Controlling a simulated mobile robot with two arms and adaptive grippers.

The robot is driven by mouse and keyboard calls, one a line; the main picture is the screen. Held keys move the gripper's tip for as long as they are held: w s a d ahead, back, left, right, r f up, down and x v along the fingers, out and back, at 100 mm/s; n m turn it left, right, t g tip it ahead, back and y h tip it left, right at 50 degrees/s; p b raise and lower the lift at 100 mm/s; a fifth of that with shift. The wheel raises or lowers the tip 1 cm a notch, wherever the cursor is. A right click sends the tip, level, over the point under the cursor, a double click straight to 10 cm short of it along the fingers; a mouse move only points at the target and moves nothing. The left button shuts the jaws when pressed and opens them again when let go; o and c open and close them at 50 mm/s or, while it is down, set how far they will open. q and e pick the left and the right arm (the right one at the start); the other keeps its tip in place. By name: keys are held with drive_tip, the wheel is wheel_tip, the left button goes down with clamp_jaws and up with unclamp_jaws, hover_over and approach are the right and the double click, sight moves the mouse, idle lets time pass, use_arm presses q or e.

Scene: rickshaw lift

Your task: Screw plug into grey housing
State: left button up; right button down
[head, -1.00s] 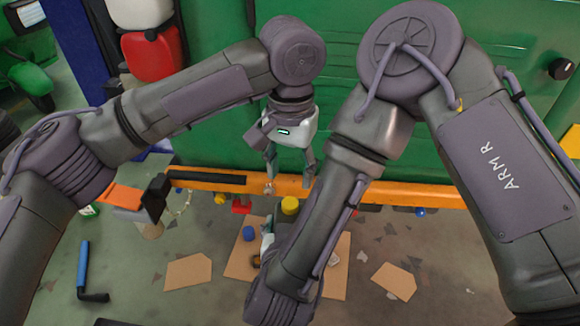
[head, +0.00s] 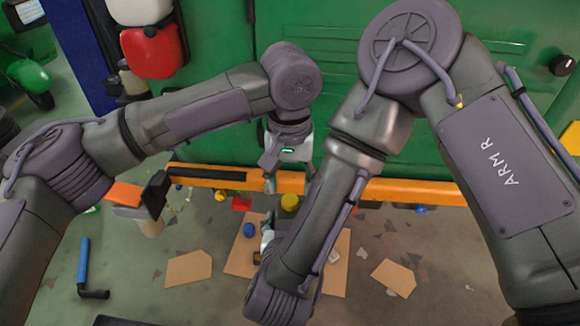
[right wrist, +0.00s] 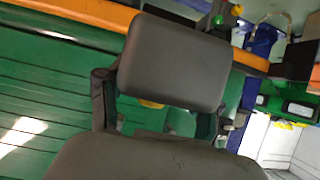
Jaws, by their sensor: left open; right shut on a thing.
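A yellow round piece (head: 289,202), which may be the plug, shows beside my right forearm in the head view. A dark grey piece (head: 283,222) just below it may be the housing; the arm hides much of it, and I cannot tell how the two meet. The right wrist view is largely filled by grey blocks I cannot identify.
An orange rail (head: 410,191) runs along the green body behind. Flat cardboard pieces (head: 188,268) lie on the floor, with a blue round part (head: 249,230) and a red part (head: 241,203) nearby. A blue-handled tool (head: 84,268) lies at the left.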

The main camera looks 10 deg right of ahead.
sight(290, 199)
use_arm(q)
drive_tip(key=shift+f, duration=1.9)
use_arm(e)
drive_tip(key=shift+r, duration=0.1)
use_arm(q)
drive_tip(key=shift+c, duration=0.3)
clamp_jaws()
drive_tip(key=m, duration=0.6)
drive_tip(key=shift+m, duration=0.3)
drive_tip(key=m, duration=0.4)
drive_tip(key=shift+m, duration=0.4)
drive_tip(key=m, duration=0.4)
drive_tip(key=shift+o, duration=1.1)
unclamp_jaws()
